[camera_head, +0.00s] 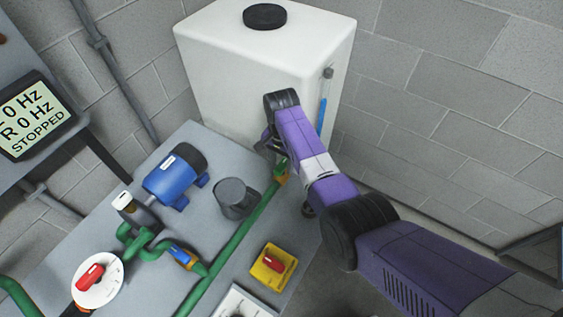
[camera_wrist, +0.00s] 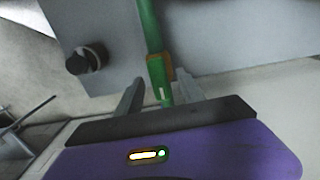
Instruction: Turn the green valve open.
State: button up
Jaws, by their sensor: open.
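The green valve (camera_wrist: 158,80) shows in the wrist view as a green lever over a brass-coloured body, at the end of a green pipe (camera_wrist: 149,25). In the head view the valve (camera_head: 281,172) sits at the bench's far edge by the white tank, partly hidden by my arm. My gripper (camera_wrist: 160,88) is open, one finger on each side of the lever in the wrist view. I cannot tell whether either finger touches it. In the head view my gripper (camera_head: 268,145) is mostly hidden behind my wrist.
The white tank (camera_head: 225,65) stands just behind the valve. The grey bench (camera_head: 225,265) holds a blue motor (camera_head: 170,183), a grey cup-like part (camera_head: 236,198) and a yellow box with a red knob (camera_head: 271,270). A dark knob (camera_wrist: 87,59) is left of the valve. A screen (camera_head: 34,115) reads "STOPPED".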

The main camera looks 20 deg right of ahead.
aim_at(282, 165)
jog(key=shift+r+b, duration=0.3)
jog(key=shift+r, duration=3.6)
